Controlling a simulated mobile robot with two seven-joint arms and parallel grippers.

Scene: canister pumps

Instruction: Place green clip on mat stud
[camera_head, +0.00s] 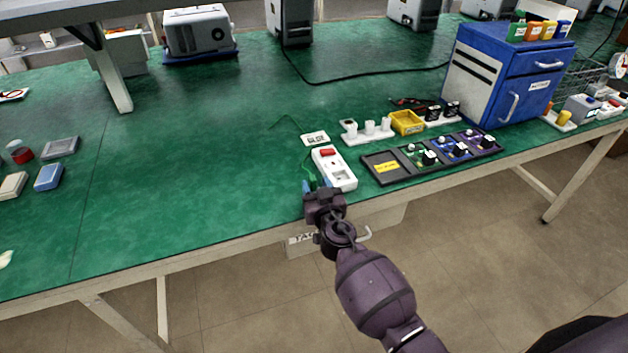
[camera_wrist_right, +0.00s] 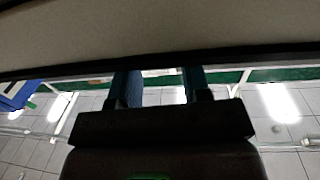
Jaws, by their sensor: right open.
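My right gripper (camera_head: 318,187) is at the front edge of the green bench top, with its blue fingers apart. A small bright green piece (camera_head: 309,173), possibly the green clip or its lead, shows just beyond the fingers, left of the white switch box. I cannot tell whether it lies between the fingers. A thin dark green lead (camera_head: 286,118) curls on the bench farther back. In the right wrist view the two fingers (camera_wrist_right: 166,88) are apart, with no clip visible between them. I cannot make out the mat stud. My left gripper is out of view.
The white switch box (camera_head: 340,172) with a red switch stands close right of the gripper. A printed card (camera_head: 315,138) lies behind it. A dark tray (camera_head: 384,168) with boards and a yellow bin (camera_head: 406,122) are farther right.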

